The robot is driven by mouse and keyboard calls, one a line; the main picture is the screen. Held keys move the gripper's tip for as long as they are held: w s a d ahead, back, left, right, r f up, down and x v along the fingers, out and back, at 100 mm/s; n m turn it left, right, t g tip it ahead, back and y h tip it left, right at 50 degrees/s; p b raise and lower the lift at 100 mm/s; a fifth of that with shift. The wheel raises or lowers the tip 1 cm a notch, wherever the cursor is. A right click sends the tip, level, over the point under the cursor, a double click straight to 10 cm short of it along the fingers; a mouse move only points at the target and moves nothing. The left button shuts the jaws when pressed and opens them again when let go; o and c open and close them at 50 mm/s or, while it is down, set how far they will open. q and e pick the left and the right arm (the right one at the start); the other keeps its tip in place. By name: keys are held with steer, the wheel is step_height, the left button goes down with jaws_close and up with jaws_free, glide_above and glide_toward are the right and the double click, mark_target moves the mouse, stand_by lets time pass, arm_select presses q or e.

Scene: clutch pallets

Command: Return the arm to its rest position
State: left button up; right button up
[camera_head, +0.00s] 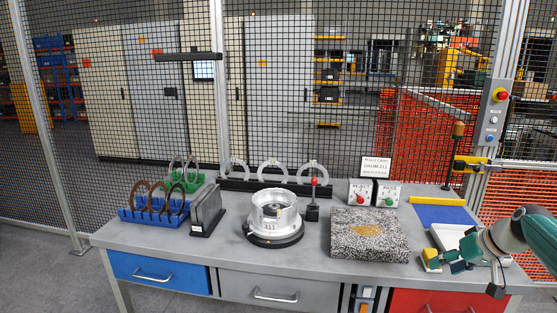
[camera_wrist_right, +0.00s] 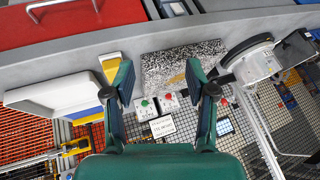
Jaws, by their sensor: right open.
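My right arm comes in from the right edge in the head view. Its teal gripper (camera_head: 452,262) hangs over the right front of the bench, by the white tray (camera_head: 447,237). In the right wrist view the two fingers (camera_wrist_right: 160,82) stand wide apart with nothing between them. The tray (camera_wrist_right: 55,92) lies to their left and the speckled granite plate (camera_wrist_right: 180,64) lies beyond the gap. My left gripper is in neither view.
The granite plate (camera_head: 369,246) and a silver drum on a dark round base (camera_head: 275,242) stand on the grey bench (camera_head: 315,260). A blue rack (camera_head: 153,213) holds brown rings at left. A post with a control box (camera_head: 493,112) rises at right. Mesh fence stands behind.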

steer(key=s+a+f+n+g+y, duration=0.1)
steer(key=s+a+f+g, duration=0.25)
steer(key=a+f, duration=0.8)
steer(key=s+a+f+n+g+y, duration=0.1)
steer(key=s+a+f+g, duration=0.25)
steer(key=a+f, duration=0.8)
steer(key=s+a+f+m, duration=0.1)
steer(key=s+a+f, duration=0.3)
steer(key=s+f, duration=0.3)
steer(key=s+a+f+m+t, duration=0.1)
steer(key=s+a+f, duration=0.4)
steer(key=s, duration=1.1)
steer(key=shift+s+f+h, duration=0.15)
steer(key=shift+f+h, duration=0.25)
steer(key=shift+f, duration=1.05)
